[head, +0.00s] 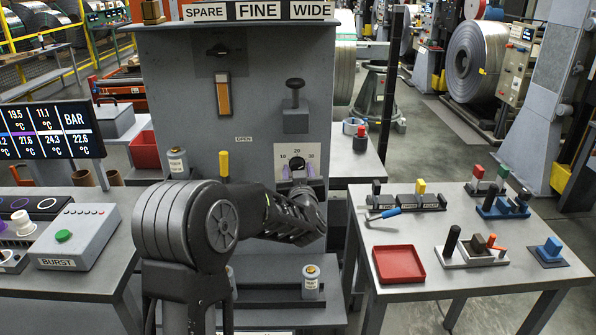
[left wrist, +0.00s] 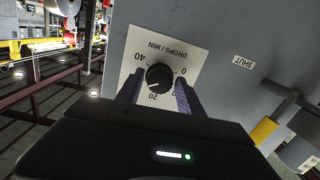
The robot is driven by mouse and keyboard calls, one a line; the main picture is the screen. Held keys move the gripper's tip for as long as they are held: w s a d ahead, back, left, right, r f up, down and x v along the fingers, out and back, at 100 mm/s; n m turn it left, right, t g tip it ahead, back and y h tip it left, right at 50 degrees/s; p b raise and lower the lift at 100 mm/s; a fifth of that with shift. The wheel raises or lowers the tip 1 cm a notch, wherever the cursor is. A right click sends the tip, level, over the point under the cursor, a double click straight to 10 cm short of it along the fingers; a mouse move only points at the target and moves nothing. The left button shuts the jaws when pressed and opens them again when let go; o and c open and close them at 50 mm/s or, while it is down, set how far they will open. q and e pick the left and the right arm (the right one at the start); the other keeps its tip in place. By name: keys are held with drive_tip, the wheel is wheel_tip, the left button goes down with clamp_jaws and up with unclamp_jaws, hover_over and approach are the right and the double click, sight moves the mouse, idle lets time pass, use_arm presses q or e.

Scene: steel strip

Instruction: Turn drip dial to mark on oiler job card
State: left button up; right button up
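The black round drip dial (left wrist: 160,77) sits on a white plate (left wrist: 187,59) marked "DROPS / MIN", which appears upside down in the left wrist view. A short pale mark on the dial points toward the side of the 20. In the head view the dial (head: 297,164) shows just above my left gripper (head: 298,172). The gripper's two fingers (left wrist: 158,88) stand apart on either side of the dial, with small gaps beside it; contact is not evident. I cannot make out a job card. My right gripper is not in view.
A yellow-handled lever (head: 223,163) is left of the dial plate, near an "OPEN" label. A knobbed block (head: 295,112) juts out above it. The right table (head: 460,222) holds a red tray (head: 398,264) and several tools. A "BURST" box (head: 78,236) stands left.

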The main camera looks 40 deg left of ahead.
use_arm(q)
drive_tip(key=shift+o, duration=1.1)
drive_tip(key=shift+r, duration=0.1)
drive_tip(key=b+v, duration=0.1)
drive_tip(key=v, duration=0.6)
drive_tip(key=shift+s+d, duration=0.25)
drive_tip(key=shift+s, duration=0.05)
